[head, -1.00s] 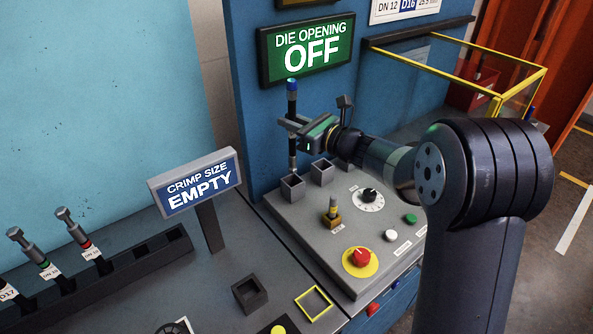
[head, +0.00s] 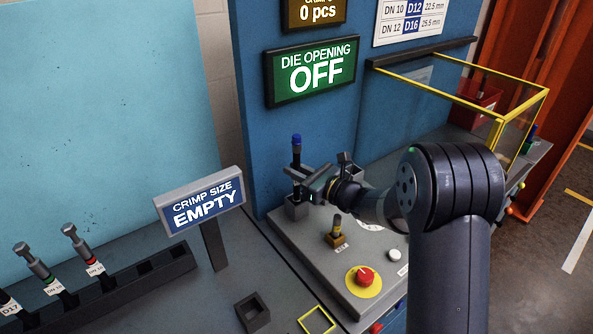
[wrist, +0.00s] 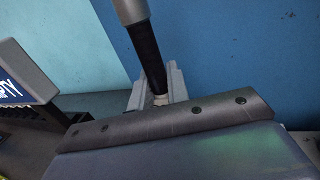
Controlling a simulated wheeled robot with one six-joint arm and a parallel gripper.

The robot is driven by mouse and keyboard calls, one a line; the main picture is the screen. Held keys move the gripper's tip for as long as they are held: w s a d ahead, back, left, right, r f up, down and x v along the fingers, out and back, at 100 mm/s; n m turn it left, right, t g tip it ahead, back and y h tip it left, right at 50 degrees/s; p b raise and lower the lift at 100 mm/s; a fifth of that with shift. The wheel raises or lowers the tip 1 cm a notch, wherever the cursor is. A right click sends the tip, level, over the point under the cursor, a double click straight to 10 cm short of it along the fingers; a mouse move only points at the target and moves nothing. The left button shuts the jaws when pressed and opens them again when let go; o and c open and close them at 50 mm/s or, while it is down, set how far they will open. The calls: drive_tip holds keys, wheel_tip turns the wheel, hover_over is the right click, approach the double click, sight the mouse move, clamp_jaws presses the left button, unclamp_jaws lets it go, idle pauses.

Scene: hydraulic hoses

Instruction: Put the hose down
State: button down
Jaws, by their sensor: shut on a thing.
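The hose (head: 297,158) is a short black upright piece with a blue upper end. My gripper (head: 300,174) is shut around its middle. The hose's lower end is at the small grey square holder (head: 297,208) on the sloped control panel and seems to be inside its opening; how deep it sits is hidden. In the wrist view the dark hose (wrist: 147,52) rises between the jaws with a grey fitting at the top, tilted in the picture; its lower part is hidden by my gripper.
The crimp size sign (head: 200,202) reads EMPTY and stands left of the holder. The die opening screen (head: 311,72) reads OFF. A red button (head: 365,276) and a key switch (head: 337,232) are close below my arm. Other hoses stand in a rack (head: 130,280) at left.

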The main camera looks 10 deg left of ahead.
drive_tip(key=c, duration=1.4)
unclamp_jaws()
drive_tip(key=shift+o, duration=0.2)
drive_tip(key=shift+r+p, duration=0.25)
drive_tip(key=shift+p, duration=0.15)
drive_tip(key=b, duration=0.3)
approach(299, 162)
drive_tip(key=f, duration=0.1)
drive_tip(key=d+f, duration=0.1)
drive_tip(key=f, duration=0.1)
drive_tip(key=shift+s, duration=0.1)
drive_tip(key=p+x, duration=0.1)
drive_tip(key=x, duration=0.5)
drive_tip(key=p+x, duration=0.1)
drive_tip(key=x, duration=0.5)
drive_tip(key=shift+a+f, duration=0.15)
drive_tip(key=shift+f, duration=0.1)
drive_tip(key=shift+r, duration=1.75)
